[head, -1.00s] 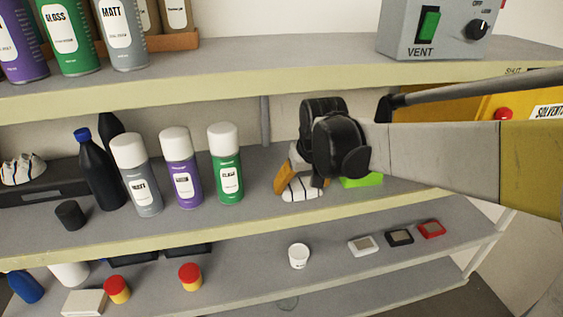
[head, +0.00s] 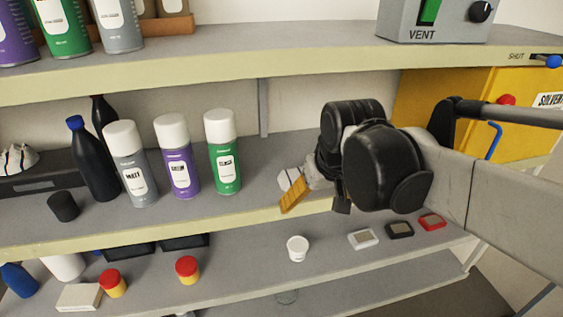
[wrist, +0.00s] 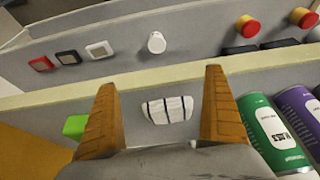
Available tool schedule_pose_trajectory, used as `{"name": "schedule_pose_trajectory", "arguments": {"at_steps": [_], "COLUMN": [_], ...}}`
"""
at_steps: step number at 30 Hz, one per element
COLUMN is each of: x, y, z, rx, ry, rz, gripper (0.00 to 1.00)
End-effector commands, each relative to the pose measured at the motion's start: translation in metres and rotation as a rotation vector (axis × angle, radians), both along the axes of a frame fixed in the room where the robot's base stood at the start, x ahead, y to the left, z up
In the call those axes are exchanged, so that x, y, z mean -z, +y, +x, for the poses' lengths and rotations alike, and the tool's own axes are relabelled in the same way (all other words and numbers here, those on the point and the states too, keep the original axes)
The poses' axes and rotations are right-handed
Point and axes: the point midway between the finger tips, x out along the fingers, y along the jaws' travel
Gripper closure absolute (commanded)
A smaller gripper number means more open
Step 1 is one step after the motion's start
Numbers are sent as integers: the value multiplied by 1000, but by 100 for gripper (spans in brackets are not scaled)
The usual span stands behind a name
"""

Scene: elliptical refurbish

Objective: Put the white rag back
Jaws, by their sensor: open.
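A white rag with dark stripes (wrist: 167,110) lies on the middle shelf, between the two orange fingers of my gripper (wrist: 162,80) in the wrist view. The rag shows apart from both fingers, which are spread open and hold nothing. In the head view my gripper (head: 294,194) is low over the middle shelf, right of the green spray can. A small white part of the rag (head: 287,179) shows beside a finger there; my arm and gripper hide the rest. Another white striped cloth (head: 18,158) lies at the far left on a dark tray (head: 45,184).
Grey, purple and green spray cans (head: 224,153) stand left of my gripper. A green block (wrist: 76,127) is beside the left finger in the wrist view. A white cup (head: 297,248) and several small square items (head: 399,229) sit on the lower shelf. A yellow cabinet (head: 440,92) is at right.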

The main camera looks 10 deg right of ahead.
Motion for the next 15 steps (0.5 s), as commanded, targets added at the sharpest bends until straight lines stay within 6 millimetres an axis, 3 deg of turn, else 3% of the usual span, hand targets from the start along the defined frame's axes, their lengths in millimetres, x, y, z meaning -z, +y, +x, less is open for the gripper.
{"name": "schedule_pose_trajectory", "arguments": {"at_steps": [7,15], "x": [2,25], "y": [0,1], "z": [-26,-83], "rx": [1,11], "ry": [-23,-179], "rz": [0,0], "gripper": [0,0]}}
